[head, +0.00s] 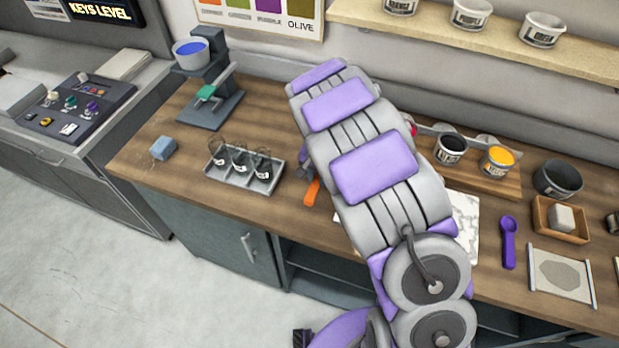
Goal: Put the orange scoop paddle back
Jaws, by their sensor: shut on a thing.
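An orange piece (312,191), which looks like part of the orange scoop paddle, shows at the left edge of my arm, near the front of the wooden bench. The rest of it is hidden behind the arm. A small blue-grey bit shows just above it; I cannot tell what it is. My grey and purple arm crosses the middle of the head view and covers this part of the bench.
A rack (243,168) with dark-based items stands left of the arm, with a blue block (163,147) farther left. Right of the arm are a wooden board (461,178) with tubs, a purple scoop (508,241) and a wooden box (541,224). A mixer-like stand (214,95) is at back left.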

